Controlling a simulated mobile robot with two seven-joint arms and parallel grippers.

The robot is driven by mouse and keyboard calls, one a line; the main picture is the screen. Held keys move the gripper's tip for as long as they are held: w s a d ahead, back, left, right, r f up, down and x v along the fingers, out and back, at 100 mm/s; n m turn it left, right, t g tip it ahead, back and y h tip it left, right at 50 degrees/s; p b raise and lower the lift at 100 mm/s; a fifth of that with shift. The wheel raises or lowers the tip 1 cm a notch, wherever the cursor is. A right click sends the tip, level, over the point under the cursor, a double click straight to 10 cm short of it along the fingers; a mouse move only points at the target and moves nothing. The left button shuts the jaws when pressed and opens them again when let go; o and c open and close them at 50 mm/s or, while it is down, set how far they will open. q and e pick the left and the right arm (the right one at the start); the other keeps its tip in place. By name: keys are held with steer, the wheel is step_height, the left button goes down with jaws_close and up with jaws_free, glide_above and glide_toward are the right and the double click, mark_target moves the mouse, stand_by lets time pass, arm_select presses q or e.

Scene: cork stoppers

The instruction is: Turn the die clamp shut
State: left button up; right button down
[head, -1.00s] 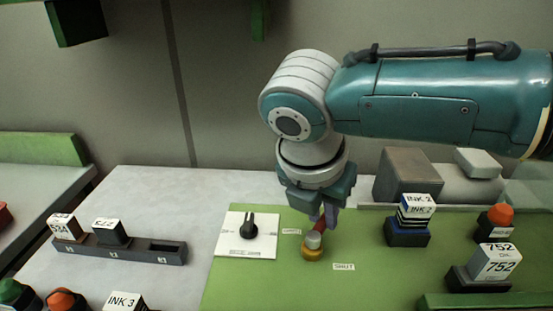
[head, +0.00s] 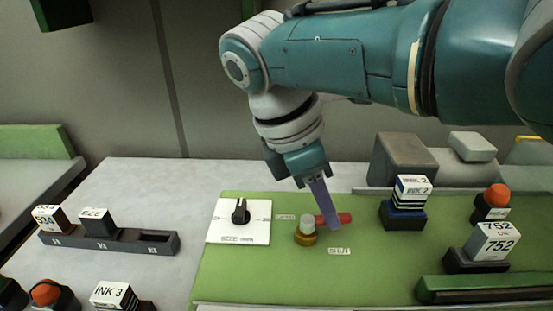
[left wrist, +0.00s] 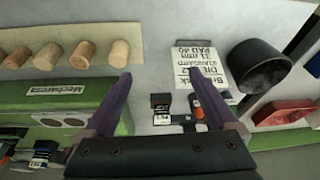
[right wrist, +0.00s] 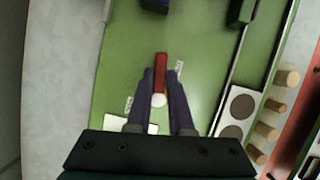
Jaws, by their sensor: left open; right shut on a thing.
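The die clamp has a brass-yellow base (head: 304,239) with a pale grey cap and a red lever (head: 345,217). The lever points right, and the SHUT label (head: 340,251) lies in front of it. Another small label (head: 285,217), too small to read, is left of the clamp. My right gripper (head: 334,226) is shut on the red lever, which shows between its fingers in the right wrist view (right wrist: 160,68); the grey cap (right wrist: 158,100) is there too. My left gripper (left wrist: 160,78) is open and empty in the left wrist view.
A white dial plate (head: 255,232) with a black knob is left of the clamp. INK 2 blocks (head: 408,195) and a 752 block (head: 492,242) stand right. Corks (left wrist: 83,54), a printed sheet (left wrist: 195,62) and a black cup (left wrist: 260,65) lie below my left gripper.

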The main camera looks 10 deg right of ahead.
steer(key=shift+s+m+g+b, duration=0.2)
steer(key=shift+m+g+b, duration=0.25)
steer(key=shift+m, duration=0.55)
steer(key=c, duration=0.8)
jaws_free()
steer(key=v, duration=1)
steer(key=shift+b, duration=0.3)
steer(key=shift+s, duration=0.1)
